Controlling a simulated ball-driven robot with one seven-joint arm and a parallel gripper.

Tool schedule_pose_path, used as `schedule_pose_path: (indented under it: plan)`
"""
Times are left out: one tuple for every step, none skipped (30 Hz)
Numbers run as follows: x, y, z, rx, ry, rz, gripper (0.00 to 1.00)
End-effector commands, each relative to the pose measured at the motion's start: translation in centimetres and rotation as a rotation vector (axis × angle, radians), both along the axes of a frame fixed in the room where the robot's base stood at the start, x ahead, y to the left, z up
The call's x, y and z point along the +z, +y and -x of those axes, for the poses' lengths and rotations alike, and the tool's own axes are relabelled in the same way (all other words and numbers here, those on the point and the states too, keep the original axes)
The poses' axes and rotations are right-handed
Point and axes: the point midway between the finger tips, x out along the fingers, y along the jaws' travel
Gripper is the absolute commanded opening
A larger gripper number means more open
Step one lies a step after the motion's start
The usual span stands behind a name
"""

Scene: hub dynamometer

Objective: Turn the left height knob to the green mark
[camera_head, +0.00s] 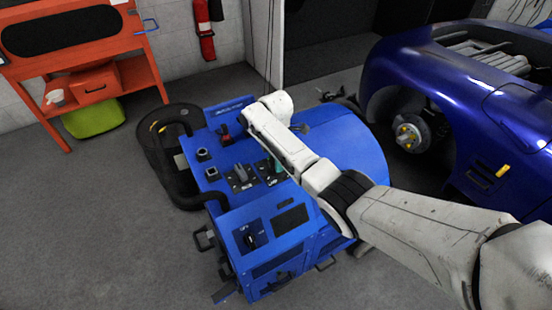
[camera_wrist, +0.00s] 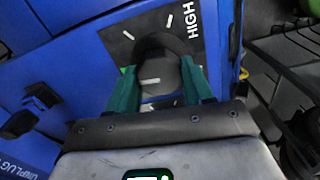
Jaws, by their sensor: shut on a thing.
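In the wrist view a dark round knob (camera_wrist: 157,72) sits on a black dial plate (camera_wrist: 122,37) with white tick marks and the word HIGH. A white pointer line on the knob runs roughly sideways. A small green patch shows at the knob's left edge; I cannot tell whether it is a mark. My gripper (camera_wrist: 158,85) is shut on the knob, with one green finger on each side. In the head view its green fingers (camera_head: 276,165) show at the right-hand of two dark plates, partly hidden by my arm. The other plate (camera_head: 240,178) is to its left.
The blue machine (camera_head: 345,140) fills the middle, with more dark controls and a raised console (camera_head: 265,230) in front. A black hose (camera_head: 165,150) curves at its left. A blue car (camera_head: 470,100) stands right, an orange bench (camera_head: 90,85) back left. Floor at left is clear.

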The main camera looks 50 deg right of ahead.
Motion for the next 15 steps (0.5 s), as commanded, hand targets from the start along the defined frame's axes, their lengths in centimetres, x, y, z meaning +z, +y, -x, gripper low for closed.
schedule_pose_path:
  plan:
    - [0.04, 0.00, -0.02, 0.023, 0.000, -0.001, 0.21]
    - [0.04, 0.00, -0.02, 0.037, 0.000, -0.001, 0.21]
    - [0.04, 0.00, -0.02, 0.054, 0.000, -0.001, 0.21]
    - [0.04, 0.00, -0.02, 0.064, 0.000, -0.001, 0.21]
    - [0.04, 0.00, -0.02, 0.074, -0.001, -0.001, 0.21]
    - [0.04, 0.01, -0.04, 0.087, -0.001, -0.001, 0.21]
    - [0.04, 0.01, -0.04, 0.094, -0.001, -0.001, 0.21]
    - [0.04, 0.01, -0.04, 0.100, -0.001, -0.001, 0.21]
    - [0.04, 0.01, -0.04, 0.108, -0.001, -0.001, 0.21]
    - [0.04, 0.01, -0.04, 0.113, -0.001, -0.001, 0.21]
    - [0.04, 0.01, -0.04, 0.117, -0.001, -0.001, 0.21]
    - [0.04, 0.01, -0.04, 0.120, -0.001, -0.001, 0.21]
    - [0.04, 0.00, -0.04, 0.123, -0.001, -0.001, 0.21]
    - [0.04, 0.00, -0.04, 0.124, -0.001, -0.001, 0.21]
    - [0.04, 0.00, -0.04, 0.125, -0.001, -0.001, 0.21]
